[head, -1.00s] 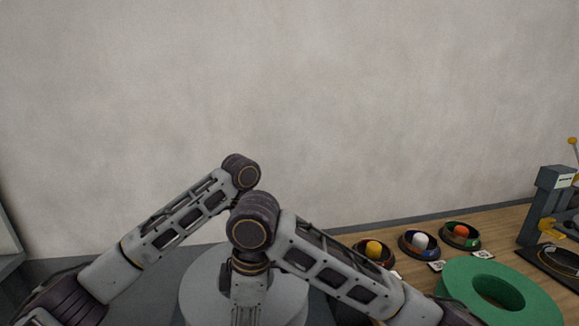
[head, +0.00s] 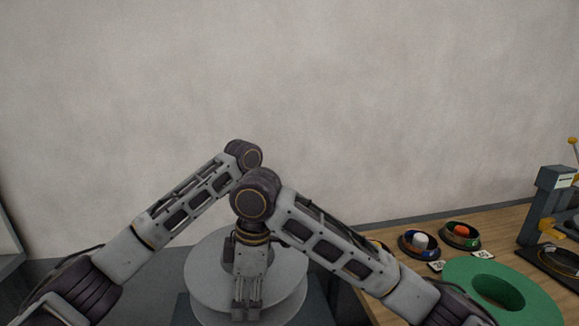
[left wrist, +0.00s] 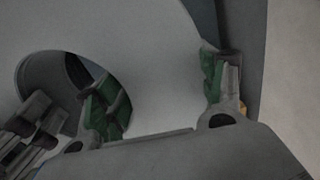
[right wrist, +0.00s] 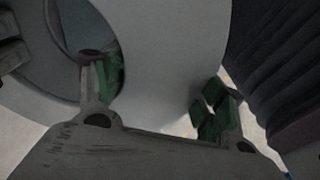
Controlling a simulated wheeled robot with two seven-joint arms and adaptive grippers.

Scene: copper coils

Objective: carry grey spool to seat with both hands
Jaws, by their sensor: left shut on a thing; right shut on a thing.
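The grey spool (head: 205,283) is at the bottom middle of the head view, with a round flange and a central hole. My right gripper (head: 246,300) points down in front of it and is shut on its wall; the right wrist view shows green pads on both sides of the grey wall (right wrist: 165,60). My left gripper (left wrist: 160,92) is shut on the spool's wall too, one finger inside the hole and one outside. In the head view its fingers are hidden behind the right arm and spool. I cannot make out the seat for certain.
A wooden table (head: 376,312) at right holds a green ring (head: 540,300), bowls with a white piece (head: 420,241) and an orange piece (head: 461,231), and a dark grey device (head: 553,200). A plain wall (head: 300,80) stands behind.

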